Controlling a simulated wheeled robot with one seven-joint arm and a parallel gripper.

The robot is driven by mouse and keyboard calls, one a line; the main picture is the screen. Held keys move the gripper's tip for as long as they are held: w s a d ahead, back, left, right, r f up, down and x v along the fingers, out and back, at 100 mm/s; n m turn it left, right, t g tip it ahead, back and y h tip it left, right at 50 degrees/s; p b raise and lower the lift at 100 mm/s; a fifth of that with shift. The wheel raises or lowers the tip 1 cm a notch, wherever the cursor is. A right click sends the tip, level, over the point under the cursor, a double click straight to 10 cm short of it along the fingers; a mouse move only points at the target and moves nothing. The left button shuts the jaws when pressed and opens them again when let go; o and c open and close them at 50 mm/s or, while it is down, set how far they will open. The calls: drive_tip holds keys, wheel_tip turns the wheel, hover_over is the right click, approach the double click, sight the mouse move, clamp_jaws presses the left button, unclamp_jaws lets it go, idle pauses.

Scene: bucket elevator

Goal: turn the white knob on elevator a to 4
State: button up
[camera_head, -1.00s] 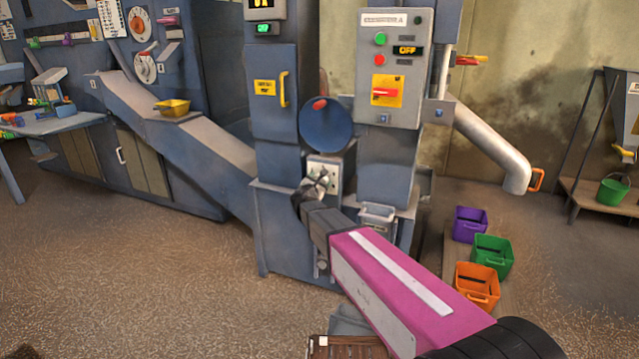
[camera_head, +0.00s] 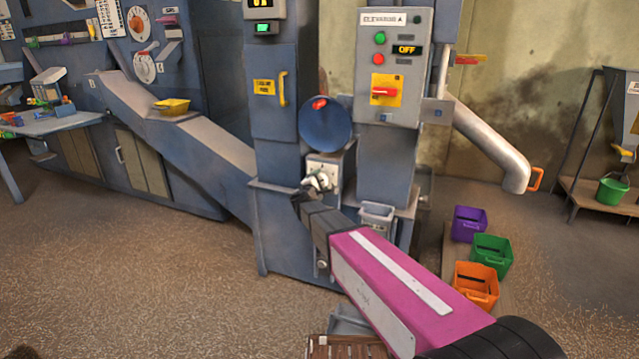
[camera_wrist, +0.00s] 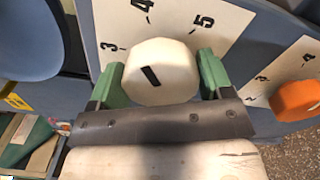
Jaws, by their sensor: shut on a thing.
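The white knob (camera_wrist: 172,58) is a rounded disc with a short black mark, on a white dial plate (camera_wrist: 232,19) with the numbers 3, 4 and 5 around it. The black mark slants to the upper left, roughly between 3 and 4. My gripper (camera_wrist: 158,75) has its two green fingers on either side of the knob and is shut on it. In the head view my gripper (camera_head: 318,184) is at the small pale panel (camera_head: 327,166) on the lower front of the machine, and it hides most of the knob there. The sign above reads elevator A (camera_head: 390,19).
An orange knob (camera_wrist: 297,99) with its own dial is close at right in the wrist view. A blue disc (camera_head: 325,132) stands just above the panel. The control box (camera_head: 392,65) shows OFF. Purple (camera_head: 467,222), green (camera_head: 491,258) and orange (camera_head: 477,287) bins stand at right.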

drive_tip(key=shift+m, duration=0.6)
drive_tip(key=o, duration=0.9)
drive_tip(key=shift+o, duration=0.2)
drive_tip(key=shift+s, duration=0.1)
drive_tip(key=v, duration=1)
drive_tip(key=shift+s, duration=0.3)
drive_tip(key=shift+a, duration=0.1)
